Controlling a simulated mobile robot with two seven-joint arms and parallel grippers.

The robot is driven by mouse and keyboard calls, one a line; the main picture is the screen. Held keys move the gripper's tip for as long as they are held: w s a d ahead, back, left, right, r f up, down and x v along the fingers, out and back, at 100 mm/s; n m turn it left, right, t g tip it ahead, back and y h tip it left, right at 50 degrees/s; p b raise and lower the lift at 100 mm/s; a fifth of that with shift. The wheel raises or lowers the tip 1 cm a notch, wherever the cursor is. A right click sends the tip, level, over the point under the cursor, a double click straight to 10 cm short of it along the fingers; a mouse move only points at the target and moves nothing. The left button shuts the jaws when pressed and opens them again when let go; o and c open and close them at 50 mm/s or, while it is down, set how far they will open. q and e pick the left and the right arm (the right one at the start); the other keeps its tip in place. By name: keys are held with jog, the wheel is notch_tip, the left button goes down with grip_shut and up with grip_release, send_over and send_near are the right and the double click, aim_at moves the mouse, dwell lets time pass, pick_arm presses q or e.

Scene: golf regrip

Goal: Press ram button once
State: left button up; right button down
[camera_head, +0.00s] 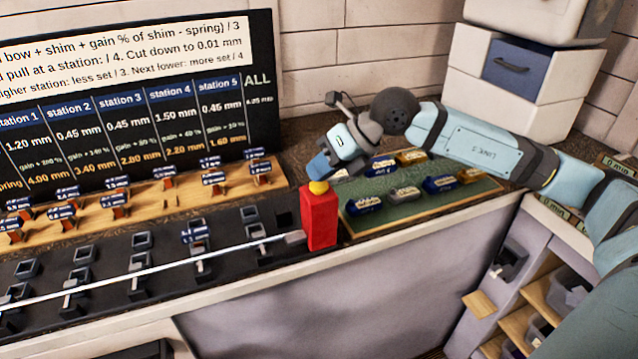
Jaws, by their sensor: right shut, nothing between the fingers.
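The ram button is a yellow cap (318,187) on top of a red upright block (320,219), at the right end of the black bench fixture. My right gripper (319,168) comes in from the right and points down at the yellow cap. Its blue fingertips are shut and empty, just above or touching the cap; I cannot tell which. The cap's upper part is partly hidden by the fingertips. A long pale shaft (150,267) lies along the fixture and ends at a grey piece beside the red block. My left gripper is not in view.
A green mat (400,211) with several blue, grey and gold blocks lies right of the red block, under my right arm. A wooden rack (140,205) of labelled shims stands behind the fixture. A black sign (130,110) and white drawers (508,80) stand at the back.

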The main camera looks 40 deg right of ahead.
jog(key=shift+f, duration=0.3)
jog(key=shift+r, duration=0.1)
dwell(0.3)
jog(key=shift+r, duration=0.2)
jog(key=shift+r+p, duration=0.3)
jog(key=shift+r, duration=0.4)
jog(key=shift+r, duration=0.15)
jog(key=shift+r+p, duration=1.5)
jog(key=shift+r, duration=0.9)
